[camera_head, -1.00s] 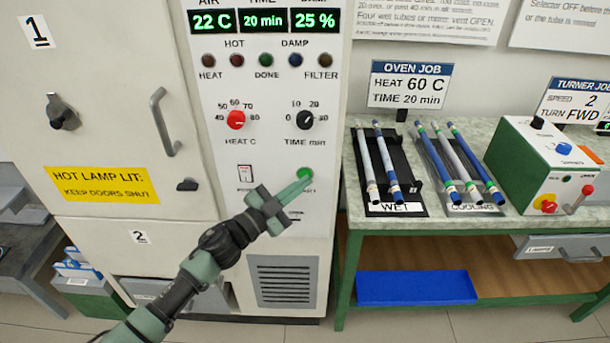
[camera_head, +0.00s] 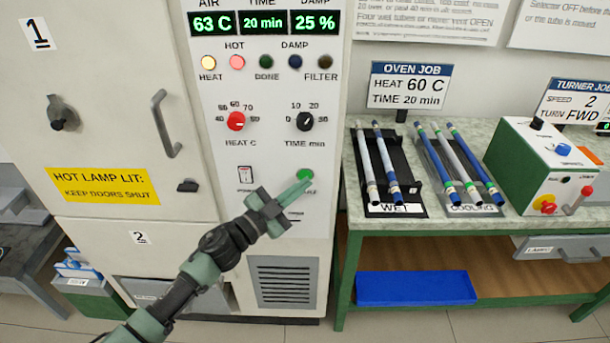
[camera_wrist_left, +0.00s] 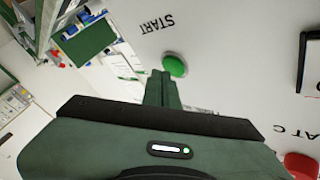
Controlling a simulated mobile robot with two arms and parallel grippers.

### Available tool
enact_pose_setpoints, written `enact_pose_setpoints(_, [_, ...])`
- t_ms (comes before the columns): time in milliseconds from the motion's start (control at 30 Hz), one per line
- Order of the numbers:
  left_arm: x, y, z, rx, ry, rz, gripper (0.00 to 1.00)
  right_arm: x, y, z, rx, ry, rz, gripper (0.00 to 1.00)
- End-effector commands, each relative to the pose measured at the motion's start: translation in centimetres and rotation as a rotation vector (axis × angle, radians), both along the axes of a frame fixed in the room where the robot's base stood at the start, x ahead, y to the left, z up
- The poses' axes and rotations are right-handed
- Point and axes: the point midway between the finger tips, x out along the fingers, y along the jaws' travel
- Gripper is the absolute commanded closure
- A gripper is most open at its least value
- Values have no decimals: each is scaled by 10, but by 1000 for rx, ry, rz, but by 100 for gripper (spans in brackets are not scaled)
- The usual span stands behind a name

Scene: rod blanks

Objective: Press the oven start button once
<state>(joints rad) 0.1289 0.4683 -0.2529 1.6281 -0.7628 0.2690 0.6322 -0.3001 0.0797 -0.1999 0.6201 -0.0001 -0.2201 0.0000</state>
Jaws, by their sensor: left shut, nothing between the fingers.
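The green start button (camera_head: 306,175) is on the lower right of the oven panel (camera_head: 270,210). It also shows in the left wrist view (camera_wrist_left: 174,65), beside the word START. My left gripper (camera_head: 303,184) is shut and empty, with its fingertips at the button's lower edge. Whether they touch it cannot be told. The oven display (camera_head: 264,22) reads 63 C, 20 min and 25 %. The HEAT lamp (camera_head: 208,62) is lit yellow and the HOT lamp (camera_head: 237,62) is lit red. My right gripper is not in view.
The red heat knob (camera_head: 236,121) and black time knob (camera_head: 305,121) sit above the button. To the right, a bench (camera_head: 430,222) holds a WET rack (camera_head: 397,209) and a COOLING rack (camera_head: 476,210) with tubes. The oven doors (camera_head: 110,120) are shut.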

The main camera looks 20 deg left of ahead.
Motion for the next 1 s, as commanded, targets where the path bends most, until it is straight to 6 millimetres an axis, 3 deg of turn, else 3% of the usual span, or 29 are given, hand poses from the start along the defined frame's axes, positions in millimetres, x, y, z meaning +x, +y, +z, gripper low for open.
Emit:
enact_pose_setpoints(467, [-9, -3, 0, 1, 1, 0, 100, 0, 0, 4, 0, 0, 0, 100])
enact_pose_setpoints(1000, [-53, -15, 0, 0, 2, 0, 100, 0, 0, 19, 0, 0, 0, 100])
